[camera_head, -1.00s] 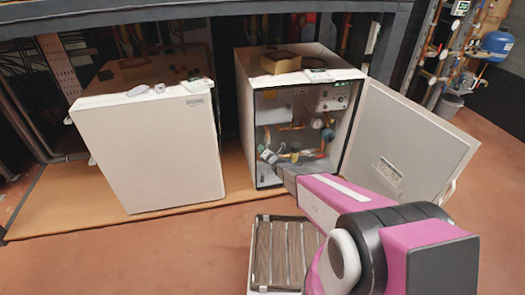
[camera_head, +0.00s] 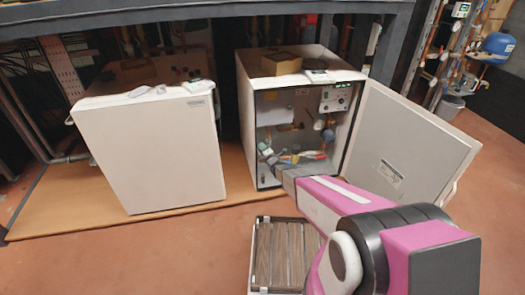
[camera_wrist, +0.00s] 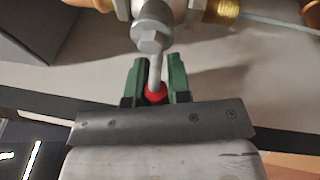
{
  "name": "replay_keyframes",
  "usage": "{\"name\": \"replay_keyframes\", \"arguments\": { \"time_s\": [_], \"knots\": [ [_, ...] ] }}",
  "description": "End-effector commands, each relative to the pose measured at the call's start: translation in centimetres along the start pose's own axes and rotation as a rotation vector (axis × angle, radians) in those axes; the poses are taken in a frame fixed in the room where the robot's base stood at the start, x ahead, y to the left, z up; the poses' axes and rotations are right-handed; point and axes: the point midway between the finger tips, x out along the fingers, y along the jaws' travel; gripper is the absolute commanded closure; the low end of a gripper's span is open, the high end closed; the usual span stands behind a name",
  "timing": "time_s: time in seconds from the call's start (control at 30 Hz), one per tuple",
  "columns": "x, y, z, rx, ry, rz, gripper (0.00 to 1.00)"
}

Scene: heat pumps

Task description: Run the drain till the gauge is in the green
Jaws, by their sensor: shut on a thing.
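The open heat pump cabinet (camera_head: 243,110) stands at the centre, with pipes and fittings inside. A small round pale dial, seemingly the gauge (camera_head: 318,125), sits inside at the right; its needle and colours are too small to read. My gripper (camera_head: 270,158) reaches into the lower part of the cabinet. In the wrist view, the green fingers of my gripper (camera_wrist: 156,88) are shut on the red tip of a drain lever (camera_wrist: 157,70). The lever's metal stem runs up to a hex fitting on the valve body (camera_wrist: 150,28). The red tip is partly hidden between the fingers.
The cabinet's door (camera_head: 415,140) stands swung open to the right, close beside my arm. A closed white unit (camera_head: 150,155) stands to the left. A slatted crate (camera_head: 283,255) is on the floor in front. Bare floor (camera_head: 130,255) lies at the front left.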

Motion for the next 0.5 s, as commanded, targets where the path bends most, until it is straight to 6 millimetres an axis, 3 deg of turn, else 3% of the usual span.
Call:
{"name": "replay_keyframes", "arguments": {
  "time_s": [0.5],
  "knots": [
    [0.09,0.96,0.25,0.215,-0.044,0.051,1.0]
  ]
}}
